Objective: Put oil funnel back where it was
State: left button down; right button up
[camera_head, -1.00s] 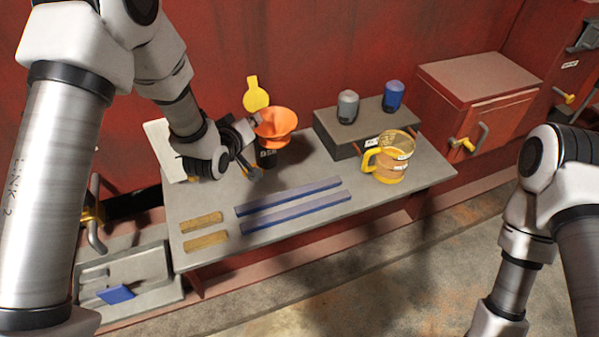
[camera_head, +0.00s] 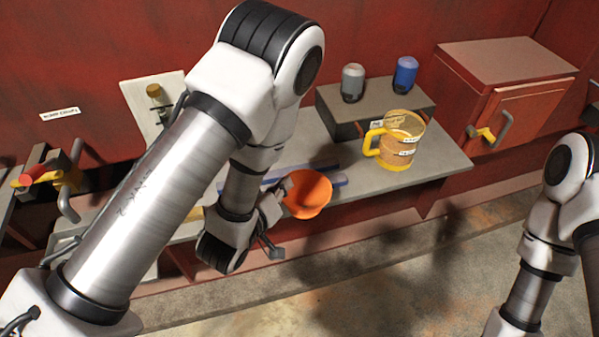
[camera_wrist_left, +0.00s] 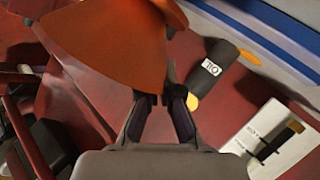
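The orange oil funnel (camera_head: 307,194) is off the bench surface, over the bench's front edge, its wide mouth facing up in the head view. My left gripper (camera_head: 274,204) is at its left side and shut on it. In the left wrist view the funnel (camera_wrist_left: 110,45) fills the upper left, and the left fingers (camera_wrist_left: 160,108) are close together at its edge. A black bottle labelled OIL (camera_wrist_left: 215,70) shows apart from the funnel in the wrist view; my left arm hides that spot in the head view. My right gripper is out of view.
A yellow-handled jug (camera_head: 400,145) stands on the bench's right part. Behind it, a grey bottle (camera_head: 352,82) and a blue bottle (camera_head: 404,77) stand on a raised block (camera_head: 375,105). A red cabinet (camera_head: 520,120) is at right. A white panel (camera_head: 135,98) is at back left.

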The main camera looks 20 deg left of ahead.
pick_arm(q)
jog(key=w+p, duration=0.1)
jog(key=w, duration=0.3)
jog(key=w+a+p, duration=0.1)
jog(key=w, duration=0.4)
jog(key=w+a+f+p, duration=0.1)
jog(key=w+p, duration=0.1)
jog(key=w, duration=0.2)
jog(key=shift+w+a+f, duration=0.1)
jog(key=shift+w, duration=0.15)
notch_tip(320, 180, down, 3)
jog(key=shift+w+p, duration=0.1)
jog(key=shift+p, duration=0.55)
jog(key=shift+f, duration=0.35)
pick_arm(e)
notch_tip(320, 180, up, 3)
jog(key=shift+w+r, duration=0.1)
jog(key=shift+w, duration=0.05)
pick_arm(q)
jog(key=shift+f, duration=0.15)
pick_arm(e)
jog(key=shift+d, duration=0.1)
pick_arm(q)
jog(key=shift+f+b, duration=0.25)
jog(key=shift+b, duration=0.15)
jog(key=c, duration=1.3)
grip_release()
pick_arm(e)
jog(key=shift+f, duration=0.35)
